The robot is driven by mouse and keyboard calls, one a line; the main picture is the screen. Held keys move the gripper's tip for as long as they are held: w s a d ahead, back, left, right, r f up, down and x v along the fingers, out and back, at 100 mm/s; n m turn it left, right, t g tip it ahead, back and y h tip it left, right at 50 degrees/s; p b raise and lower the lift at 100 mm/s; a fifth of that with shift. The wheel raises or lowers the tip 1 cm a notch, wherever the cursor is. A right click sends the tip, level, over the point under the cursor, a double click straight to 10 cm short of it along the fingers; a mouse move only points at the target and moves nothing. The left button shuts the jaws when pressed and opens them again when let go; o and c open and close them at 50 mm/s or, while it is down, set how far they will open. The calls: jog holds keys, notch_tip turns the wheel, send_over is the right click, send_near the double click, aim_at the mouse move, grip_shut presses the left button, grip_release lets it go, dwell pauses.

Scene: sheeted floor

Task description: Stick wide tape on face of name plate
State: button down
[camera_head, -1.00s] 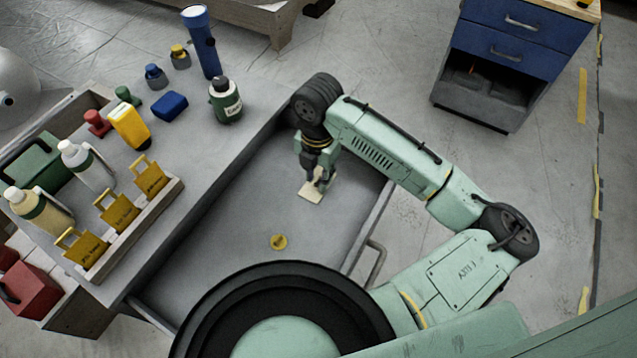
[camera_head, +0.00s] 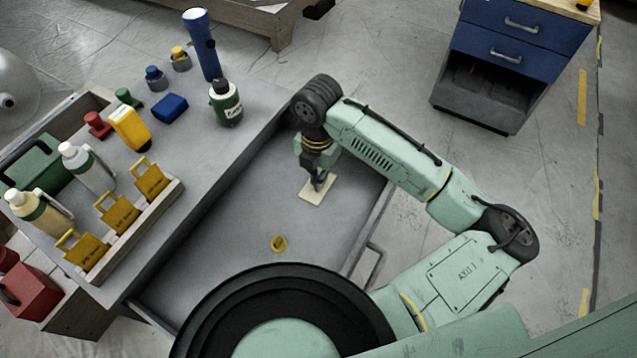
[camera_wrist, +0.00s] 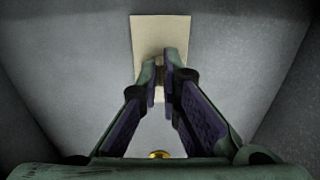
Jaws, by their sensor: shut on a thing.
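A flat cream plate (camera_head: 319,192), which looks like the name plate, lies in the open grey drawer (camera_head: 225,245). In the wrist view the plate (camera_wrist: 160,30) is a pale upright rectangle beyond my fingertips. My gripper (camera_head: 319,182) points down over the middle of the plate; it also shows in the wrist view (camera_wrist: 163,75). Its fingers are close together on a small brownish piece (camera_wrist: 159,77), possibly the wide tape. The fingers hide most of this piece. I cannot tell whether it touches the plate.
A small round yellow thing (camera_head: 279,243) lies in the drawer nearer my base. Left of the drawer, the grey top holds a wooden rack with yellow padlocks (camera_head: 118,212), bottles (camera_head: 226,102) and a blue flashlight (camera_head: 202,45). A blue drawer cabinet (camera_head: 515,60) stands back right.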

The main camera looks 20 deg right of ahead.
jog(key=shift+r+p, duration=1.55)
jog(key=shift+r, duration=0.65)
jog(key=shift+r, duration=0.15)
jog(key=shift+r+p, duration=1.45)
jog(key=shift+r, duration=0.45)
jog(key=shift+a+f, duration=0.1)
jog(key=shift+a, duration=0.05)
